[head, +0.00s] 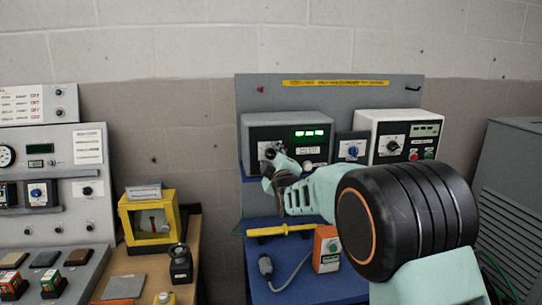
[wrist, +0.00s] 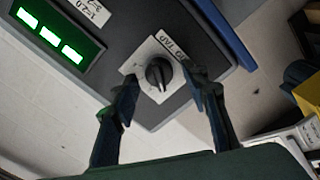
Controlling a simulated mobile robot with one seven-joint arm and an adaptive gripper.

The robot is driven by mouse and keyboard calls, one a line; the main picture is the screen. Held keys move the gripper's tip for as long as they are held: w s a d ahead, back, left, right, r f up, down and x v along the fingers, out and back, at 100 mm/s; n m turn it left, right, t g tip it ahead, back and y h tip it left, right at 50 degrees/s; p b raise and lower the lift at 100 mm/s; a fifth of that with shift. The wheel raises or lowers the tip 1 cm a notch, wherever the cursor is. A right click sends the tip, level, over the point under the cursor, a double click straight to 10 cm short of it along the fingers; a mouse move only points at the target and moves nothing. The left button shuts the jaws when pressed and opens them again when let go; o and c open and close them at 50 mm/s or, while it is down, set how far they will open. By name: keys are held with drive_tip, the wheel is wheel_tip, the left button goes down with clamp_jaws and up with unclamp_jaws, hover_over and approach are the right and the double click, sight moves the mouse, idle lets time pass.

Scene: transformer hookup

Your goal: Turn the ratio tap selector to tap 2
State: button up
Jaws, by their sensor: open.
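A black rotary knob (wrist: 158,74) sits on a pale square plate on a dark panel in the wrist view. My gripper (wrist: 164,82) is open, with one finger on each side of the knob; contact is not visible. In the head view my gripper (head: 269,168) is at the lower left front of the dark instrument (head: 284,132) with a green display. The knob's pointer setting cannot be read.
A blue knob (head: 352,150) on a small unit and a white-cased instrument (head: 408,128) with another knob stand to the right.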

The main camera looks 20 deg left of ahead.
drive_tip(key=shift+w, duration=0.1)
drive_tip(key=shift+c, duration=0.4)
drive_tip(key=c, duration=1.1)
drive_tip(key=shift+o, duration=0.2)
drive_tip(key=shift+b, duration=0.3)
drive_tip(key=shift+f+m+b, duration=0.2)
drive_tip(key=shift+m+b, duration=0.3)
drive_tip(key=shift+b, duration=0.2)
drive_tip(key=m+b, duration=0.2)
drive_tip(key=b, duration=0.1)
drive_tip(key=m+b, duration=0.2)
drive_tip(key=m, duration=0.1)
drive_tip(key=m+b, duration=0.1)
drive_tip(key=b, duration=0.1)
drive_tip(key=shift+d+r+m, duration=0.1)
drive_tip(key=shift+r+m, duration=0.15)
drive_tip(key=shift+m, duration=0.05)
drive_tip(key=shift+r, duration=0.1)
